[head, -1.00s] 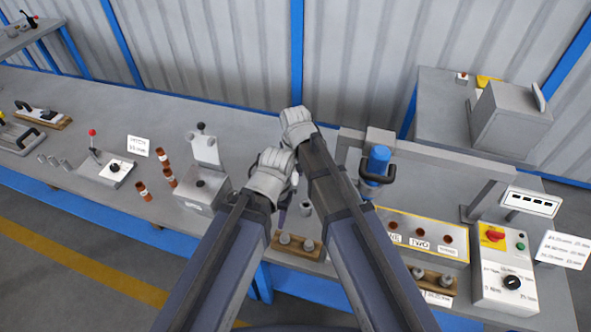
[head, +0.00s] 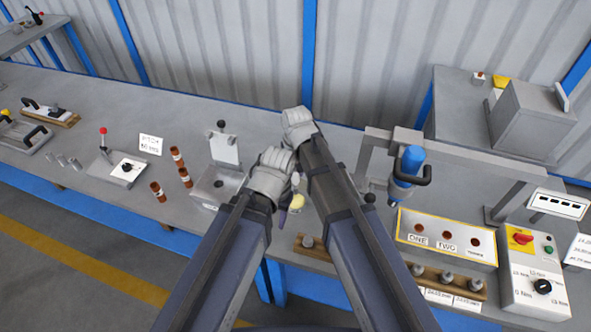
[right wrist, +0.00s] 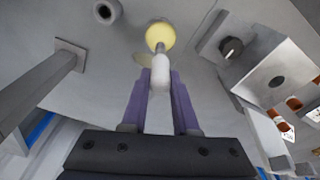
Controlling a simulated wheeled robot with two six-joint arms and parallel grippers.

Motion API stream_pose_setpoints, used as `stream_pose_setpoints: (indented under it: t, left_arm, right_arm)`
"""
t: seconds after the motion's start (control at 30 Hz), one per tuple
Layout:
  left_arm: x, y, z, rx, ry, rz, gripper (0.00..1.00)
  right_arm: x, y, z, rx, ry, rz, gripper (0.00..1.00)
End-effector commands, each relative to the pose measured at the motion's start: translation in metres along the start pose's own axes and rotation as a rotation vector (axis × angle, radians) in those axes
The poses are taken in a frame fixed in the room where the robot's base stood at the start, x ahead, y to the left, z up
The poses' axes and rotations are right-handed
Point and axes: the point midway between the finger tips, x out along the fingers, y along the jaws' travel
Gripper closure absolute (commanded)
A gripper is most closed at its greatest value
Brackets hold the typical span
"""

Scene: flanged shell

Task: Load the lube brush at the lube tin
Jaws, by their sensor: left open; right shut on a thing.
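In the right wrist view my right gripper (right wrist: 162,88) has its two purple fingers shut on the lube brush (right wrist: 162,70), which shows a white body and a thin grey stem. The stem points at the round yellow face of the lube tin (right wrist: 161,35) and overlaps it; I cannot tell whether it touches. In the head view the yellow of the tin also shows (head: 297,202) between my two arms, over the bench. My left gripper (head: 283,214) is the lower one, close beside the tin; its fingers are mostly hidden. My right gripper's fingers are hidden behind its arm.
A grey fixture (head: 212,188) with an upright plate stands just left of my left gripper. A wooden pin rack (head: 312,246) lies at the front edge.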

Motion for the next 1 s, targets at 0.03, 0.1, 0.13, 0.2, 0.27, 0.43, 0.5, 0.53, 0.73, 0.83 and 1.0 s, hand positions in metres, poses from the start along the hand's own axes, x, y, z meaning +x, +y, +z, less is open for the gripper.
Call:
stream_pose_setpoints:
  t: [0.03, 0.1, 0.13, 0.2, 0.27, 0.43, 0.5, 0.53, 0.73, 0.83, 1.0]
  left_arm:
    - [0.011, 0.001, -0.001, 0.000, 0.000, 0.000, 0.50]
    - [0.018, 0.002, -0.001, 0.000, 0.000, 0.000, 0.50]
    - [0.021, 0.002, -0.001, 0.000, 0.000, 0.000, 0.50]
    - [0.028, 0.003, -0.002, 0.000, 0.000, 0.000, 0.50]
    - [0.033, 0.003, -0.002, 0.000, 0.000, 0.000, 0.50]
    - [0.040, 0.004, -0.002, 0.000, 0.000, 0.000, 0.50]
    - [0.040, 0.004, -0.002, 0.000, 0.000, 0.000, 0.50]
    - [0.040, 0.004, -0.002, 0.000, 0.000, 0.000, 0.50]
    - [0.039, 0.004, -0.002, 0.000, 0.000, 0.000, 0.50]
    - [0.039, 0.004, -0.002, 0.000, 0.000, 0.000, 0.50]
    - [0.039, 0.004, -0.002, 0.000, 0.000, 0.000, 0.50]
  right_arm:
    - [0.011, 0.000, 0.001, 0.000, 0.000, 0.000, 1.00]
    - [0.018, 0.000, 0.002, 0.000, 0.000, 0.000, 1.00]
    - [0.021, 0.000, 0.003, 0.000, 0.000, 0.000, 1.00]
    - [0.028, 0.000, 0.004, 0.000, 0.000, 0.000, 1.00]
    - [0.033, 0.000, 0.004, 0.000, 0.000, 0.000, 1.00]
    - [0.040, 0.000, 0.005, 0.000, 0.000, 0.000, 1.00]
    - [0.040, 0.000, 0.005, 0.000, 0.000, 0.000, 1.00]
    - [0.040, 0.000, 0.005, 0.000, 0.000, 0.000, 1.00]
    - [0.039, 0.000, 0.005, 0.000, 0.000, 0.000, 1.00]
    - [0.039, 0.000, 0.005, 0.000, 0.000, 0.000, 1.00]
    - [0.039, 0.000, 0.005, 0.000, 0.000, 0.000, 1.00]
